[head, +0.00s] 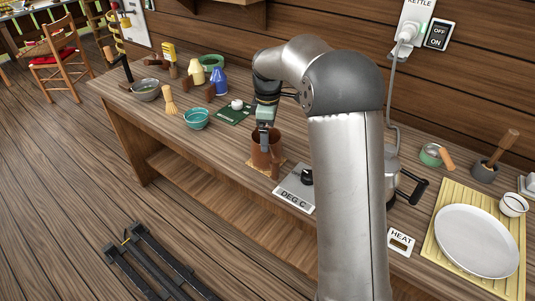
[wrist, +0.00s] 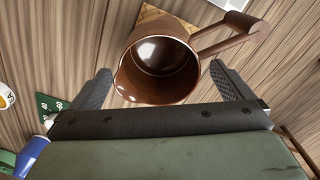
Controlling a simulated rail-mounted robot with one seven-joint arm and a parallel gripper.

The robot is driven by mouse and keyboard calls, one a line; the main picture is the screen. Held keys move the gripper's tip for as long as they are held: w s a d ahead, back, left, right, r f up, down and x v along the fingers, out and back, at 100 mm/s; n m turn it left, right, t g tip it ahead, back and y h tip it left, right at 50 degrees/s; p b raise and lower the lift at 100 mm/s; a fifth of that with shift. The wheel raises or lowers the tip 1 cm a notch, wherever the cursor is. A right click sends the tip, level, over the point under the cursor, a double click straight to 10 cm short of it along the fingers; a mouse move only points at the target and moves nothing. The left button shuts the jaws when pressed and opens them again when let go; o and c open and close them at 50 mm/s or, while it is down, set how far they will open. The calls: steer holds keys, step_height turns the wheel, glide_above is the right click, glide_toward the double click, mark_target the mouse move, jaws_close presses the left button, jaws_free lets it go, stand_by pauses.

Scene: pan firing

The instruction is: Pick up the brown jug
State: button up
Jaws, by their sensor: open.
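The brown jug (head: 262,157) stands upright on a small tan mat (head: 281,161) on the wooden counter in the head view. In the wrist view the jug (wrist: 160,66) shows its open, empty-looking mouth, with its straight handle (wrist: 228,34) pointing to the upper right. My gripper (head: 265,135) is above the jug, pointing down. In the wrist view my gripper (wrist: 164,86) is open, one finger to each side of the jug's near rim. The fingers look apart from the jug; their exact height against the rim is hard to tell.
A panel marked DEG C (head: 296,188) lies right of the jug. A teal bowl (head: 196,118), a whisk (head: 169,100), a green card (head: 233,114) and a blue bottle (head: 220,81) stand left. A kettle, partly hidden by my arm, and a white plate (head: 476,241) are right.

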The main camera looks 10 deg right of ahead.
mark_target(269, 154)
step_height(269, 154, down, 6)
stand_by(0.4)
steer(key=shift+w, duration=0.1)
steer(key=c, duration=0.9)
